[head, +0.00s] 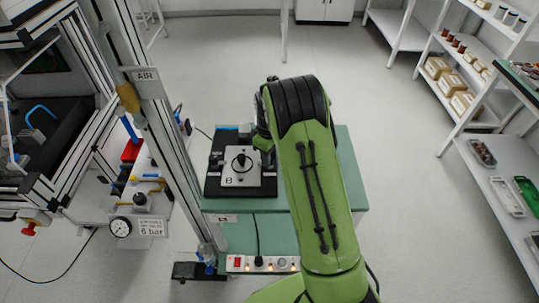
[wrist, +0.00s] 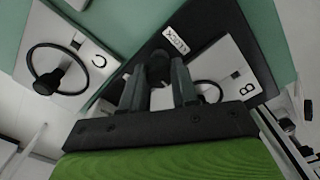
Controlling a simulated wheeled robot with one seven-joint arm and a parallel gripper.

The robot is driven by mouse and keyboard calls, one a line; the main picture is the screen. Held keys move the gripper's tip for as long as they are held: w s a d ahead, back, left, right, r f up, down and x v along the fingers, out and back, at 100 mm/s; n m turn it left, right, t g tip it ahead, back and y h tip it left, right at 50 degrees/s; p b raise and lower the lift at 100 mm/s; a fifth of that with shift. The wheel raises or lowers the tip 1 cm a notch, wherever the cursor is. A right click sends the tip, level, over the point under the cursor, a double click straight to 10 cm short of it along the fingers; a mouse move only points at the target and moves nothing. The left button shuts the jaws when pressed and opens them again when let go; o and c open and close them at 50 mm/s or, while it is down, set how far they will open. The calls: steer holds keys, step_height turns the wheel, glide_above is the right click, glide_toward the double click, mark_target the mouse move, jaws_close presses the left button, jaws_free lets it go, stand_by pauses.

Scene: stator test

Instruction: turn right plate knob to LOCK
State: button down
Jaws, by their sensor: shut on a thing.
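The right plate knob (wrist: 158,63) is a dark round knob on the black base, seen in the wrist view beside a white LOCK label (wrist: 175,40). My gripper (wrist: 158,75) is shut on it, one finger on each side. The plate marked B (wrist: 225,65) is light grey with a black ring and lies just right of the fingers, partly hidden by them. In the head view, plate B (head: 252,180) sits on the black base (head: 213,186). My arm hides the knob and most of the gripper there. Which way the knob points cannot be told.
A second plate marked C (wrist: 85,75) lies left in the wrist view. The green table (head: 345,160) carries the fixture. A metal frame post (head: 165,140) with an AIR sign stands close on the left. A power strip (head: 263,264) is at the table's front.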

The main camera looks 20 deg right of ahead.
steer(key=c, duration=0.8)
jaws_free()
steer(key=shift+c, duration=0.2)
steer(key=shift+r, duration=0.1)
step_height(320, 180, up, 16)
steer(key=p, duration=0.3)
steer(key=shift+f, duration=0.2)
